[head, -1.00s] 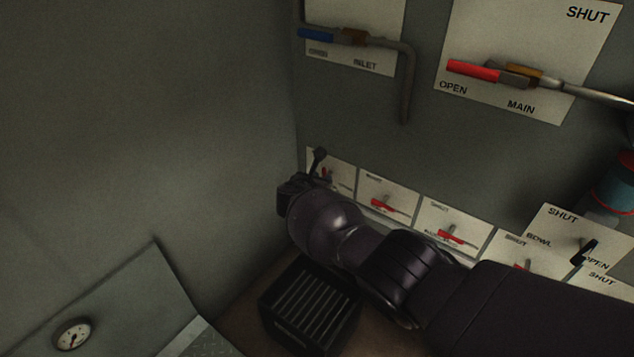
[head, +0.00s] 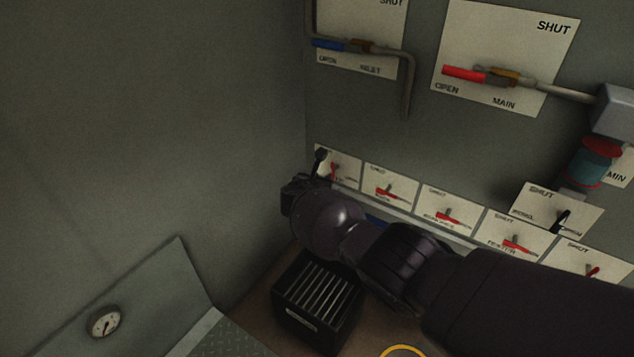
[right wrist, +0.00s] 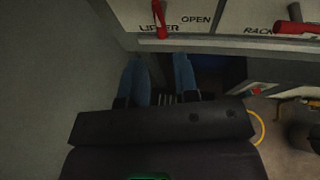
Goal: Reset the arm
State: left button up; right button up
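My right arm comes in from the lower right in the head view and reaches across to the row of small valve plates. Its gripper (head: 306,187) is by the leftmost plate (head: 340,169), which has a red handle. In the right wrist view my right gripper (right wrist: 160,65) shows two blue fingers spread apart with nothing between them. They are just below the plate marked OPEN (right wrist: 195,20) and its red handle (right wrist: 159,14). I cannot tell whether a finger touches the panel edge. My left gripper is out of view.
A black slatted box (head: 318,300) stands below my right arm. A gauge panel (head: 150,290) is at lower left. Larger valve plates, INLET (head: 385,65) and MAIN (head: 520,40), hang above. A pipe with a blue and red fitting (head: 596,160) is at right.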

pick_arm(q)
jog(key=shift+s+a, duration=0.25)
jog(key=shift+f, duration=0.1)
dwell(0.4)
